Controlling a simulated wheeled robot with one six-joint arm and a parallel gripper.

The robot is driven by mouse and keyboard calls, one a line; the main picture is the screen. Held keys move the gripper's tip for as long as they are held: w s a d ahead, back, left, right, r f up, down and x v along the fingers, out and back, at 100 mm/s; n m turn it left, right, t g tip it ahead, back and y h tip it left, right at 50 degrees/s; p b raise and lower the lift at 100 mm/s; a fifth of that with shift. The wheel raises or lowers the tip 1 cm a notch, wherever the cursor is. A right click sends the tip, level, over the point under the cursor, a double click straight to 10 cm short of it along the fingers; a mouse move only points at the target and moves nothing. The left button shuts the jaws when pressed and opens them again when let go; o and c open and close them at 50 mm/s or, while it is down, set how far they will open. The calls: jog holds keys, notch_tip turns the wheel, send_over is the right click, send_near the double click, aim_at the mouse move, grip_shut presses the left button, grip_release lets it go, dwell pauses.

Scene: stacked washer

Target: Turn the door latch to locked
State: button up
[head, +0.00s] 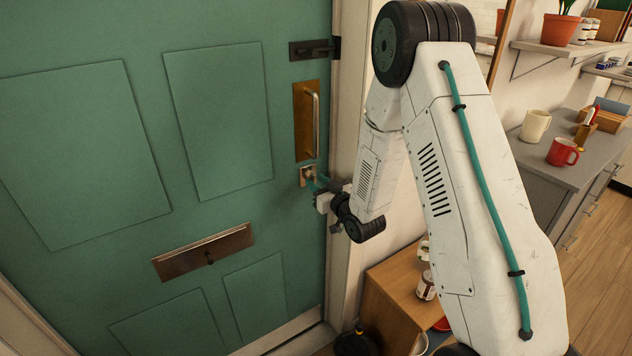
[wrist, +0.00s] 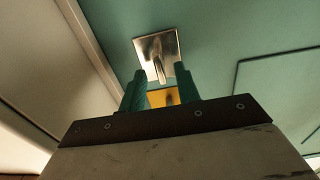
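The door latch is a small metal thumb-turn on a square plate (head: 306,171), on the green door (head: 215,120) just below the brass pull handle (head: 308,120). In the wrist view the thumb-turn (wrist: 157,55) shows whole, its free end pointing down the picture between the fingertips. My gripper (head: 314,184) is close to the plate; its two green fingers (wrist: 161,76) are apart, with a gap on each side of the turn. I cannot tell how deep the turn sits between them. In the head view the fingers partly hide the latch.
A dark slide bolt (head: 314,49) sits above the handle and a letter slot (head: 204,252) lower on the door. The door frame (head: 345,130) is close to my gripper. A wooden shelf unit (head: 392,290) with jars stands below my arm. Mugs (head: 563,152) stand on a counter at right.

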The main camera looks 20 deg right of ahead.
jog(key=shift+w+a, duration=0.15)
jog(key=shift+w, duration=0.55)
grip_shut()
